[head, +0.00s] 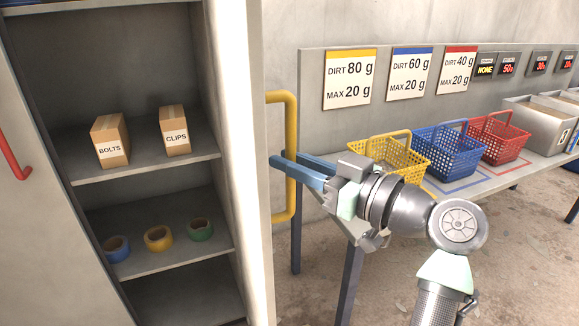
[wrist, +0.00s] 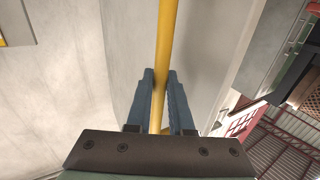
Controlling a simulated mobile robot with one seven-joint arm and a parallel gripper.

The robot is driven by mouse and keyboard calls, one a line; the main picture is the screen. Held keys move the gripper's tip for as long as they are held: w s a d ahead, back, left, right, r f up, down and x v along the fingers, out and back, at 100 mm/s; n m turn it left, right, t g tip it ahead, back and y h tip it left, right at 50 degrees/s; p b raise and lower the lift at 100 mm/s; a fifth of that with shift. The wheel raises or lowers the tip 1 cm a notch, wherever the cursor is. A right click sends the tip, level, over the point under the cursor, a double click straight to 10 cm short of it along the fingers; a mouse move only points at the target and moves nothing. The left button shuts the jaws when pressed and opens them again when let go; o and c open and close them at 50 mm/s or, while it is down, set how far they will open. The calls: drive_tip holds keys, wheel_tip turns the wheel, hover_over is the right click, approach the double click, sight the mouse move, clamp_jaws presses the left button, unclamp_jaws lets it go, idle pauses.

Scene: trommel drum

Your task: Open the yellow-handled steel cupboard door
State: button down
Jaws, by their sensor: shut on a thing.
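The yellow handle (head: 291,120) is an upright bar on the steel cupboard door (head: 261,220). The door stands swung out, seen nearly edge-on, with the handle on its right-hand side. The cupboard's shelves (head: 180,258) are in plain view to the left of it. My gripper (head: 287,162) reaches in from the right and is shut on the handle at about mid-height. In the wrist view the yellow bar (wrist: 165,35) runs between the two blue-grey fingers (wrist: 160,78). The door's hinge line is not clear.
A pale panel with a red handle (head: 14,155) is at the left. The shelves hold two boxes (head: 110,140) and several tape rolls (head: 158,238). A table right of the door carries yellow (head: 385,160), blue (head: 447,152) and red baskets (head: 500,139), close behind my arm.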

drive_tip(key=shift+a+r, duration=0.15)
drive_tip(key=shift+a, duration=0.1)
drive_tip(key=c, duration=1.2)
unclamp_jaws()
drive_tip(key=o, duration=0.4)
drive_tip(key=shift+w+a, duration=0.1)
drive_tip(key=shift+w, duration=0.05)
drive_tip(key=shift+d, duration=0.2)
drive_tip(key=v, duration=1.3)
